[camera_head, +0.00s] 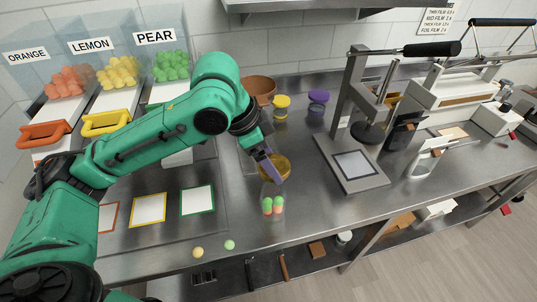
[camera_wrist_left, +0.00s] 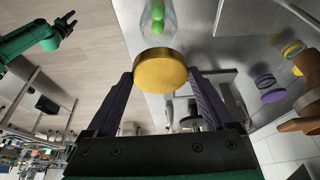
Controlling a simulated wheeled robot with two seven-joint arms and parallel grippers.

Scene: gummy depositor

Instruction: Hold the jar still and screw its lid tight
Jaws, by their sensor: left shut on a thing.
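A round gold lid (camera_head: 284,163) is between the purple fingers of my left gripper (camera_head: 272,170), which is shut on it. In the left wrist view the lid (camera_wrist_left: 160,70) shows its broad face between the fingertips. A small clear jar (camera_head: 273,206) with red and green gummies stands on the steel table, nearer the front edge than the lid. In the left wrist view the jar (camera_wrist_left: 154,18) is partly cut off by the top edge, just beyond the lid. The lid looks off the jar. My right gripper (camera_wrist_left: 63,31) is far from the jar, with its fingers apart.
Yellow (camera_head: 281,103) and purple (camera_head: 318,98) lidded items and a brown bowl (camera_head: 259,88) stand behind. A grey press (camera_head: 350,155) is to the right. Coloured-edged mats (camera_head: 197,200) lie left. Two loose gummies (camera_head: 229,245) are at the front. The table right of the jar is clear.

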